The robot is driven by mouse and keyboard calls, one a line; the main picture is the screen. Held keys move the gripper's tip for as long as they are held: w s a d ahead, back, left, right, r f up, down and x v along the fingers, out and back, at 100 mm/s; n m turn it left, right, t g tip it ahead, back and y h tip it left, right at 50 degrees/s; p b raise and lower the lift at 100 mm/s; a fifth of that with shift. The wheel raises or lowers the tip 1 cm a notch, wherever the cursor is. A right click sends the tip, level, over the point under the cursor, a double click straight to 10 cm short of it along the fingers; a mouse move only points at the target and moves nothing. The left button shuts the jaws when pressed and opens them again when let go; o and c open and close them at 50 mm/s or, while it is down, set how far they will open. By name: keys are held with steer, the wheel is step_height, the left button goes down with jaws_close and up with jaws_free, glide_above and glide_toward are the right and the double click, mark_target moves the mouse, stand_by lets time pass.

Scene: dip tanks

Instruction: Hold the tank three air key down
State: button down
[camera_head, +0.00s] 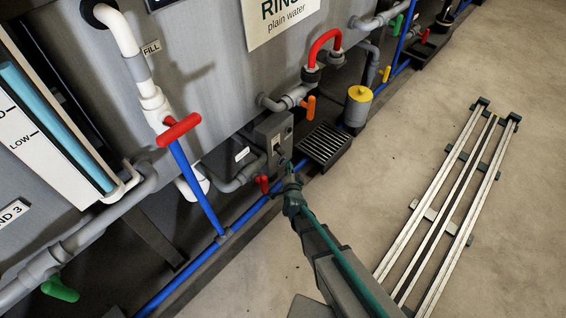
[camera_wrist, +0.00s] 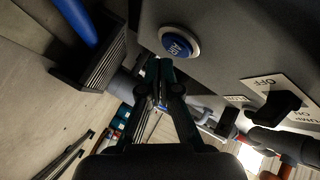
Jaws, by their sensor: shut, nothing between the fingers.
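The air key is a round blue button (camera_wrist: 178,46) marked AIR in a pale ring, on the face of a grey control box. In the head view the control box (camera_head: 266,132) stands low against the tank, and my gripper hides the air key. My gripper (camera_wrist: 158,72) is shut and empty. Its fingertips are just beside the button's rim in the wrist view, and I cannot tell whether they touch it. The gripper also shows in the head view (camera_head: 287,166), reaching the lower part of the box. The button does not look clearly pressed.
A black pump switch (camera_wrist: 277,107) with an OFF/ON label sits on the same box. A dark grating (camera_head: 324,144) lies to the right. Blue pipe (camera_head: 258,207) and a red-handled valve (camera_head: 264,184) are close by. A floor rail (camera_head: 445,210) runs at right over open floor.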

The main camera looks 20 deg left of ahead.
steer(key=shift+a, duration=0.15)
steer(key=shift+w+a, duration=0.15)
steer(key=shift+a, duration=0.1)
steer(key=shift+w+a+p, duration=0.1)
steer(key=shift+a+p, duration=0.2)
steer(key=shift+a, duration=0.1)
stand_by(2.0)
steer(key=shift+s+d+b, duration=0.3)
steer(key=shift+d+b, duration=0.5)
steer(key=shift+b, duration=0.05)
steer(key=shift+s+d+b, duration=0.25)
steer(key=shift+d+b, duration=0.55)
steer(key=shift+b, duration=0.05)
steer(key=shift+s+d+b, duration=0.3)
steer(key=shift+d+b, duration=0.45)
steer(key=shift+b, duration=0.1)
steer(key=shift+s+d+b, duration=0.25)
steer(key=shift+d+b, duration=0.55)
steer(key=shift+b, duration=0.05)
